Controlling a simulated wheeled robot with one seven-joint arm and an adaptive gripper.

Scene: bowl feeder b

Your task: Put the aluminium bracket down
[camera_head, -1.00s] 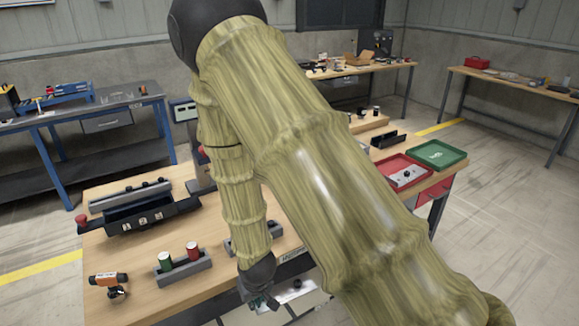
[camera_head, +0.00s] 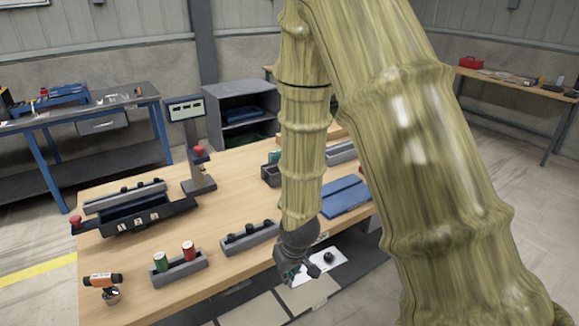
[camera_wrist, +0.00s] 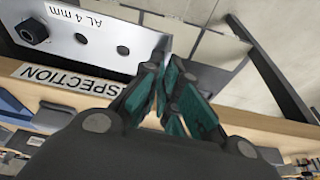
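The aluminium bracket (camera_wrist: 100,38) is a pale grey plate marked "AL 4 mm", with holes and a dark knob near one end. My gripper (camera_wrist: 166,78) has its teal fingers closed together at the bracket's right end in the wrist view, and appears to hold it there. The exact contact is partly hidden by the fingers. In the head view my gripper (camera_head: 291,273) is at the workbench's front edge, with the bracket (camera_head: 322,264) sticking out to its right over the dark floor strip.
The wooden workbench (camera_head: 235,190) carries a grey block with dark pegs (camera_head: 250,238), a holder with green and red cylinders (camera_head: 180,267), an orange tool (camera_head: 103,281) and a blue plate (camera_head: 345,195). An "INSPECTION" label (camera_wrist: 66,78) is on the bench edge.

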